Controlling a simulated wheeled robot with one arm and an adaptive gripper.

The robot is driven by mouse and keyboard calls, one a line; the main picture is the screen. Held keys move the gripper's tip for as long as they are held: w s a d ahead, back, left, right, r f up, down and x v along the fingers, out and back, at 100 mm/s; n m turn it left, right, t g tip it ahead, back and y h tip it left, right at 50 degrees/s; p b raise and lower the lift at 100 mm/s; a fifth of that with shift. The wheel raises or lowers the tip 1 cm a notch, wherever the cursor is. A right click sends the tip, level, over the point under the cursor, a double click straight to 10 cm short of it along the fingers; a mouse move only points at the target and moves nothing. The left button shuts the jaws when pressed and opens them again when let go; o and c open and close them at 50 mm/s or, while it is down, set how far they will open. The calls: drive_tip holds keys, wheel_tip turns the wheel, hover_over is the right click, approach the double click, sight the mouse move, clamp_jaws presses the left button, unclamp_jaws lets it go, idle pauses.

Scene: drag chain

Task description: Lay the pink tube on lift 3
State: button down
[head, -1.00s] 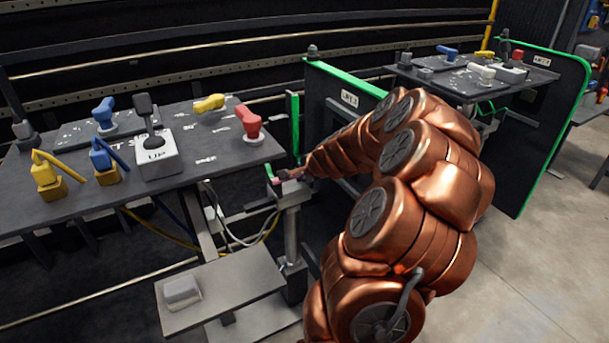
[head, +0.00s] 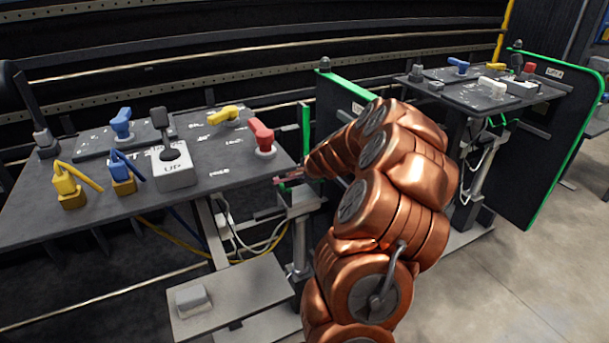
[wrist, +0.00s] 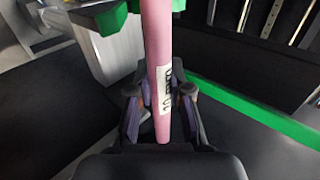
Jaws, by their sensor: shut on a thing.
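The pink tube (wrist: 158,45) runs lengthwise through the wrist view, with a white printed label on its side. My gripper (wrist: 162,108) is shut on it near its lower end. The tube's far end is cut off by the top edge of that view. In the head view my gripper (head: 287,180) is small, beside the right front corner of the near grey table (head: 100,205). Only a short pinkish piece shows there. A sign on the near green-edged panel (head: 338,90) is partly hidden and unreadable; I cannot tell which lift is lift 3.
The near table carries a grey UP lever box (head: 173,175), a red handle (head: 263,138) and blue and yellow handles. A pale low platform (head: 235,298) lies below. A second table (head: 450,95) stands at the back right. Open floor (head: 500,280) is at the right.

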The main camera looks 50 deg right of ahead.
drive_tip(key=w, duration=0.1)
drive_tip(key=w+d, duration=0.1)
drive_tip(key=w, duration=0.1)
drive_tip(key=shift+f+p, duration=0.2)
drive_tip(key=shift+p, duration=0.15)
drive_tip(key=shift+f+b, duration=1.55)
drive_tip(key=shift+f, duration=1.05)
drive_tip(key=c, duration=1)
unclamp_jaws()
